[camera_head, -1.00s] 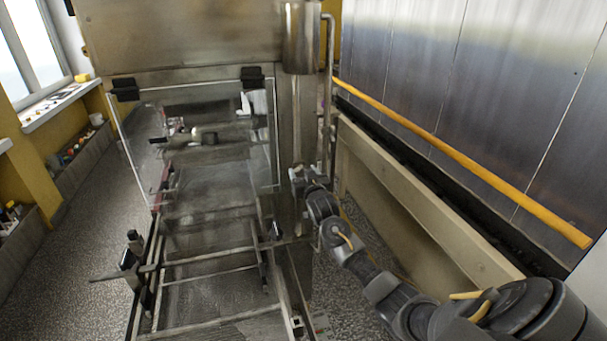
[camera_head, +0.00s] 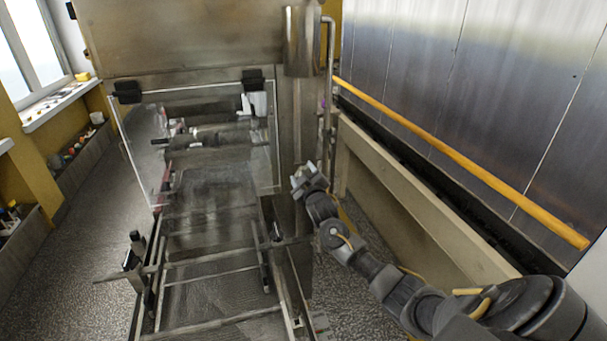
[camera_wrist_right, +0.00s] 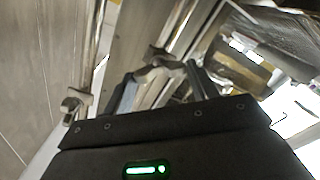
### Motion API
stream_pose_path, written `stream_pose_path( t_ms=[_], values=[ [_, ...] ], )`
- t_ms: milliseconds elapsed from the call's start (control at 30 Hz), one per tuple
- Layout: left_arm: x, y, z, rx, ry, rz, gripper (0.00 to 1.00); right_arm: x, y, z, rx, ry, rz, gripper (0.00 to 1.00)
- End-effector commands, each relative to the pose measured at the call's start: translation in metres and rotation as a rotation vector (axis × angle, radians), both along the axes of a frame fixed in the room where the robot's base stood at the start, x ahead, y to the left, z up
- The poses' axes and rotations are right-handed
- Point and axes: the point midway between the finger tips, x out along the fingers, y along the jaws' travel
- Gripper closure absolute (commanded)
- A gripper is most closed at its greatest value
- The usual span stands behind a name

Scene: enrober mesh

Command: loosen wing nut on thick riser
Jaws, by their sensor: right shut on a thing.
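My right gripper (camera_head: 306,178) is beside the machine's right post, near the lower end of a vertical pipe (camera_head: 329,90). In the right wrist view its two fingers (camera_wrist_right: 162,88) stand on either side of a metal wing nut (camera_wrist_right: 158,60), and it is shut on that nut. The nut sits on a metal riser (camera_wrist_right: 186,28) that runs up and out of the picture. A second, similar nut (camera_wrist_right: 76,102) sits on another riser (camera_wrist_right: 93,45) to the left. The fingers partly hide the held nut. My left gripper is not in view.
The machine frame with its mesh belt (camera_head: 215,285) fills the centre left, under a clear guard (camera_head: 140,150). A yellow rail (camera_head: 450,145) runs along the metal wall at right. A beige beam (camera_head: 420,215) lies behind my right arm. Speckled floor is free at left.

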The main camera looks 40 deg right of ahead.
Motion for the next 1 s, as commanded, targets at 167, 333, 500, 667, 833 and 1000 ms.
stream_pose_path(
  t_ms=[167,333,500,667,833,1000],
  values=[
    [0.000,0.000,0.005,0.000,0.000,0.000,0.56,0.000,0.000,0.000,-0.161,0.061,0.000,0.65],
    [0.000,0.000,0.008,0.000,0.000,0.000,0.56,0.000,0.000,0.000,-0.312,0.119,0.000,0.65],
    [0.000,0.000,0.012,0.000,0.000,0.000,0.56,0.000,0.000,0.000,-0.461,0.172,0.000,0.65],
    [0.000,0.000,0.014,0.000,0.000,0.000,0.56,0.000,0.000,-0.001,-0.586,0.220,-0.001,0.65],
    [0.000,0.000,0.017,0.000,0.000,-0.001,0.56,0.000,0.000,-0.001,-0.698,0.261,-0.001,0.65],
    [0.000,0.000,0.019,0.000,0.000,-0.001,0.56,0.000,0.000,-0.002,-0.776,0.289,0.000,0.65]
  ],
)
